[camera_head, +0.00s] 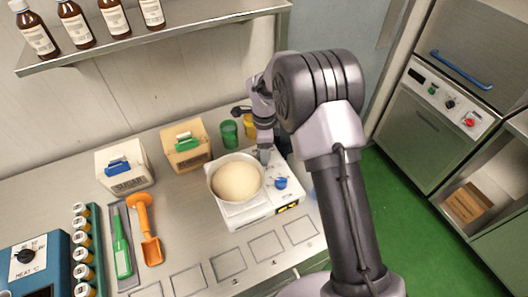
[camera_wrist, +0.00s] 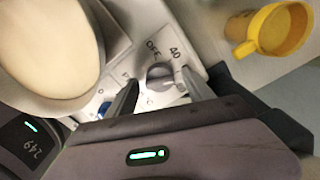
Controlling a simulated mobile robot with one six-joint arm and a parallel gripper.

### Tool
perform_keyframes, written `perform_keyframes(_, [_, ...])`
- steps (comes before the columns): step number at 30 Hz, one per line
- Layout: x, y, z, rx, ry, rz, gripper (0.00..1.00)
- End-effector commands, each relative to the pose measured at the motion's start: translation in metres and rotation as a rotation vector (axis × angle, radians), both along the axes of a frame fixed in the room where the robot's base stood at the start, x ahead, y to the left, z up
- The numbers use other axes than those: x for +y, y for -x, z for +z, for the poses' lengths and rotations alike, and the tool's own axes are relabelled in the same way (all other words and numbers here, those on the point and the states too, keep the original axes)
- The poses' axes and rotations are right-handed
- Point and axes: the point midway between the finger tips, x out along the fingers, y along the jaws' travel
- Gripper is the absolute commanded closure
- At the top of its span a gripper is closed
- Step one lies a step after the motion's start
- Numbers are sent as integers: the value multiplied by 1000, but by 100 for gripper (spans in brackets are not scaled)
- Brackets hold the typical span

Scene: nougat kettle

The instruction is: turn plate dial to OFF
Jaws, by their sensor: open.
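The white hot plate (camera_head: 247,219) stands on the steel counter with a pan of pale contents (camera_head: 237,181) on it. In the wrist view a grey dial (camera_wrist: 160,76) sits on the plate's white top, with OFF and 40 printed beside it. I cannot tell which mark it points to. My gripper (camera_wrist: 158,90) is open, one finger on each side of this dial; contact is not clear. In the head view my gripper (camera_head: 263,156) is at the plate's back edge and hides this dial. A blue knob (camera_head: 281,183) shows nearer the plate's front right.
A yellow mug (camera_wrist: 272,32) stands close beside the plate, and a green cup (camera_head: 229,133) is behind it. White (camera_head: 124,168) and tan (camera_head: 185,146) boxes, an orange scoop (camera_head: 147,232) and a green-handled tool (camera_head: 122,258) lie left. Counter in front of the plate bears marked squares.

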Motion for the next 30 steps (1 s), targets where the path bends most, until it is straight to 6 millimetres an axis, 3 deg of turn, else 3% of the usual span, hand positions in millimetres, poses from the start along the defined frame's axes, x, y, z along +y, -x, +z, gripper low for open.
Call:
perform_keyframes(9, [0, 0, -4, 0, 0, 0, 41])
perform_keyframes(18, [0, 0, -4, 0, 0, 0, 100])
perform_keyframes(30, [0, 0, -4, 0, 0, 91, 100])
